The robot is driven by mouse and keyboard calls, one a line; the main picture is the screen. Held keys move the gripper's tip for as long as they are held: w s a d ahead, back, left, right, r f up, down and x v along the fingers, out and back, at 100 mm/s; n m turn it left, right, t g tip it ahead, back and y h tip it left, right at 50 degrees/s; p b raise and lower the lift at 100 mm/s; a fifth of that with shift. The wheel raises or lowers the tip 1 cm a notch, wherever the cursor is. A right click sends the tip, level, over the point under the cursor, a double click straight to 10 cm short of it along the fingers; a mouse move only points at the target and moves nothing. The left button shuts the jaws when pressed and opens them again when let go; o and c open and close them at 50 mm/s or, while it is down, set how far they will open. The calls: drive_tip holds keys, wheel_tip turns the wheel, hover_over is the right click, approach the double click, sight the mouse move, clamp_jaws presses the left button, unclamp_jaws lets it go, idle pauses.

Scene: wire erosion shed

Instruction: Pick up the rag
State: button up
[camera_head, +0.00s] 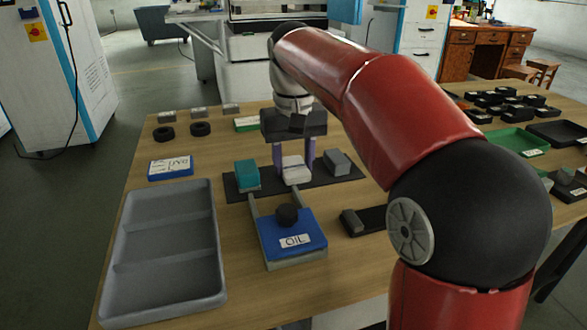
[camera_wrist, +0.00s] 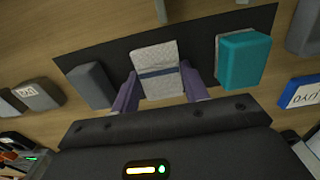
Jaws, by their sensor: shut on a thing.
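The rag (camera_head: 296,170) looks like a small white folded pad. In the wrist view the rag (camera_wrist: 155,57) shows a quilted weave and a grey-blue band across it. My gripper (camera_head: 295,163) points down with one purple finger on each side of the rag, shut on it. In the wrist view the fingers of my gripper (camera_wrist: 160,83) press its two sides. The rag is at the dark mat (camera_head: 325,183), between a teal block (camera_head: 246,174) and a grey block (camera_head: 337,162). I cannot tell whether it touches the mat.
A blue box labelled OIL (camera_head: 295,241) with a black knob stands in front of the mat. A grey divided tray (camera_head: 165,285) lies at left, a blue labelled box (camera_head: 170,167) behind it. Black parts and a green tray (camera_head: 515,142) are at right.

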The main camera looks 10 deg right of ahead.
sight(293, 164)
drive_tip(key=shift+r, duration=0.1)
wheel_tip(293, 164, up, 10)
drive_tip(key=p, duration=0.2)
drive_tip(key=shift+p, duration=0.35)
